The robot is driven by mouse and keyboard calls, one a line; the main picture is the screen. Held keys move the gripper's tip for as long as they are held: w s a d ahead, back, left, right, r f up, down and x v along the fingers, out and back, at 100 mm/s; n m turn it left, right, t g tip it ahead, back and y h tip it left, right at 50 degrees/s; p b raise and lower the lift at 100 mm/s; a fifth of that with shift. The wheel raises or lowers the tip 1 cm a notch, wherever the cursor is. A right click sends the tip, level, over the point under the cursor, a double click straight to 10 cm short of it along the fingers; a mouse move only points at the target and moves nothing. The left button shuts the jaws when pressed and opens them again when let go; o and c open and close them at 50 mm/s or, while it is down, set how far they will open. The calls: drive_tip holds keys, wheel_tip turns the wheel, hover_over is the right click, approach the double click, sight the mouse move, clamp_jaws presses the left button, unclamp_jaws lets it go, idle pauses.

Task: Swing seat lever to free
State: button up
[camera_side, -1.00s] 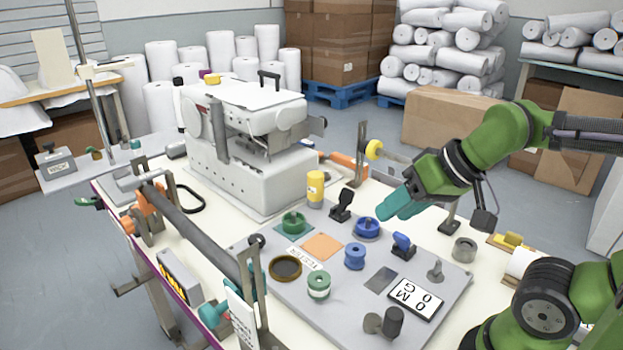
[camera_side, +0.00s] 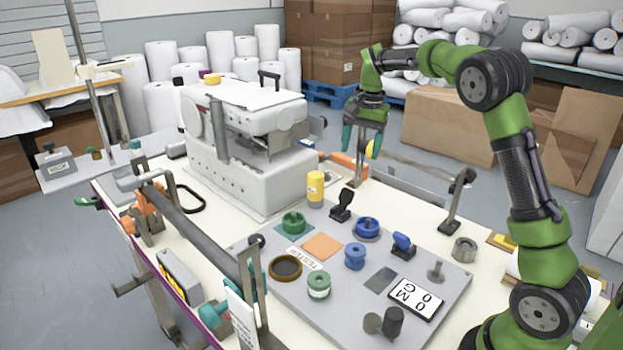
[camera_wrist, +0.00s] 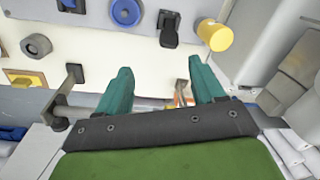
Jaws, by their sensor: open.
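My gripper (camera_side: 362,146) points down with its teal fingers apart and nothing between them. It is above the rear edge of the table, right of the white machine. In the wrist view, its fingertips (camera_wrist: 160,66) are below a black upright lever (camera_wrist: 169,27). This black lever (camera_side: 342,205) stands at the back of the grey board, well apart from my gripper. A blue lever (camera_side: 403,245) stands further right on the board; part of it shows at the top of the wrist view (camera_wrist: 72,5). I cannot tell which one is the seat lever.
The white machine (camera_side: 250,175) stands left of my gripper. A yellow cylinder (camera_side: 315,187) stands near the black lever. Blue (camera_side: 367,228) and green spools (camera_side: 293,223) are on the grey board (camera_side: 245,243). A rail on posts (camera_side: 452,205) runs along the rear edge.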

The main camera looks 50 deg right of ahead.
sight(344, 202)
drive_tip(key=shift+w+d+r+m+g, duration=0.6)
drive_tip(key=shift+w+d+m, duration=0.15)
drive_tip(key=shift+w+m, duration=1.35)
wheel_tip(344, 202, down, 16)
drive_tip(key=shift+s+f, duration=0.15)
clamp_jaws()
